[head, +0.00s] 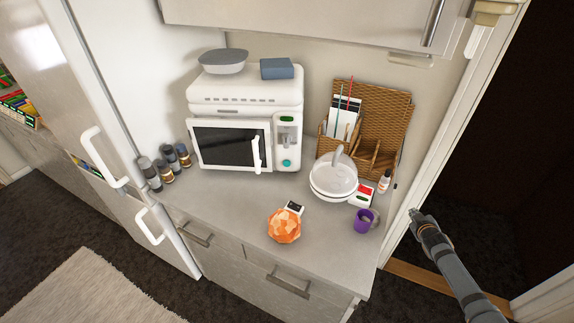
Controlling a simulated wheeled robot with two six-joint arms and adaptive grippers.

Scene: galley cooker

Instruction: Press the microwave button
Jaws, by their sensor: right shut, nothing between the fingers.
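The white microwave (247,103) stands at the back of the counter with its dark-windowed door closed. Its control panel on the right side has a green display, a dial and a round teal button (287,163) low down. My right gripper (413,212) is shut and empty, at the right beyond the counter's right edge, well apart from the microwave. My left gripper is not in view.
A wicker organizer (384,122) stands behind. Dark bottles (167,167) stand left. The front-left counter is clear.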

